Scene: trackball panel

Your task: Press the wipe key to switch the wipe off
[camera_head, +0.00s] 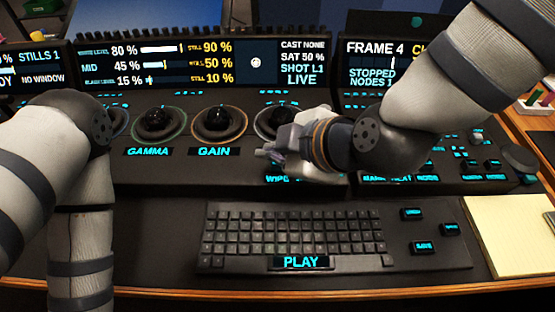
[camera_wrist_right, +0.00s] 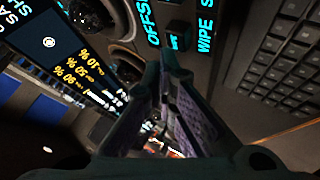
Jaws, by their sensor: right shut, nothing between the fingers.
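My right gripper (camera_head: 264,153) reaches in from the right over the trackball panel, its fingers shut and empty. The lit WIPE label (camera_head: 277,180) shows just below it, partly covered by the gripper. In the right wrist view the closed fingertips (camera_wrist_right: 171,58) point at a small dark key (camera_wrist_right: 178,36) with a cyan mark, between the OFFSET label and the WIPE label (camera_wrist_right: 206,32). The tips appear close to this key; I cannot tell whether they touch it.
Trackballs labelled GAMMA (camera_head: 158,122) and GAIN (camera_head: 219,121) stand left of my right gripper; a third trackball (camera_head: 275,120) is partly behind it. A keyboard (camera_head: 290,232) lies in front. Screens (camera_head: 160,63) line the back. A yellow notepad (camera_head: 507,235) lies at right.

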